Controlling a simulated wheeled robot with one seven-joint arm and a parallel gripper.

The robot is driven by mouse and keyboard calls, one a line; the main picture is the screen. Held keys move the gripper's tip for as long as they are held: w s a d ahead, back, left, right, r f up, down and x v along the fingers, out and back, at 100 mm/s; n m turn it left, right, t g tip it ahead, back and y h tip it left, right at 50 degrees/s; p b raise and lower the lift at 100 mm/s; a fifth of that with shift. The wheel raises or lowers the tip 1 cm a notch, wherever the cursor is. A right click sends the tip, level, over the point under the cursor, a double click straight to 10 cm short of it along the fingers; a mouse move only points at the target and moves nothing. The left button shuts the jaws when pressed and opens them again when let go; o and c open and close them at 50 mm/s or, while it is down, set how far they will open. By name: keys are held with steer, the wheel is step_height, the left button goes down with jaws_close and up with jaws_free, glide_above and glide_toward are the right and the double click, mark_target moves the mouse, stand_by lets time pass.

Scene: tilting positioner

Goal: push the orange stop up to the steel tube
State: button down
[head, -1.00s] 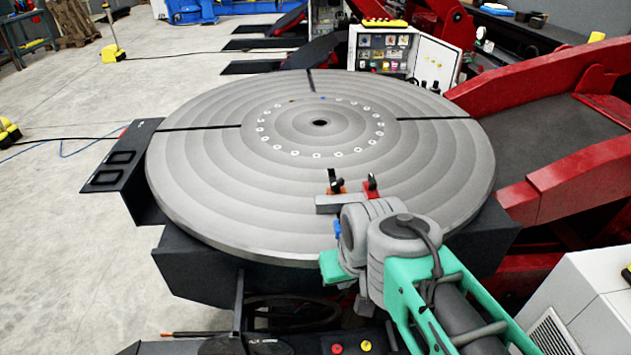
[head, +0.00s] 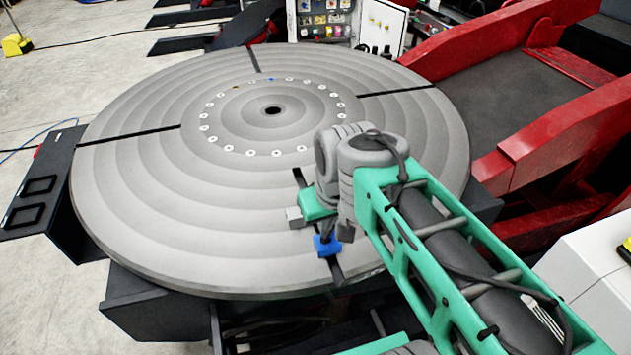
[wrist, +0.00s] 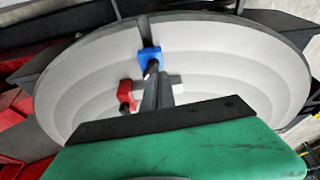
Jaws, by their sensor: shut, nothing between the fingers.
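The steel tube is a short grey bar lying across the dark slot; its left end (head: 294,217) shows in the head view, and part of it (wrist: 175,81) shows behind my fingers in the wrist view. The blue stop (head: 327,245) sits in the slot on the rim side of the tube; it also shows in the wrist view (wrist: 150,56). A red stop (wrist: 126,92) stands near the tube. The orange stop is hidden in both current views. My gripper (wrist: 164,80) is shut and empty, low over the tube; whether it touches anything cannot be told.
The round grey turntable (head: 150,200) has further dark slots and a ring of bolts around its centre hole. Its left side is clear. A red frame (head: 560,120) rises at right, with a white cabinet (head: 585,285) in front. A control box (head: 380,30) stands behind.

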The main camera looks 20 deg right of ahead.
steer(key=w+a+n+g+b, duration=0.25)
steer(key=w+n, duration=0.35)
steer(key=w, duration=1.9)
steer(key=shift+g, duration=0.45)
steer(key=f, duration=0.3)
steer(key=f+p, duration=0.1)
steer(key=f, duration=0.2)
steer(key=d+f+p, duration=0.1)
steer(key=f, duration=0.2)
steer(key=shift+s+f, duration=0.3)
steer(key=s+d, duration=0.1)
steer(key=s+d+p, duration=0.1)
steer(key=s, duration=0.1)
steer(key=shift+f, duration=0.15)
steer(key=shift+s+f, duration=0.15)
steer(key=shift+f, duration=0.05)
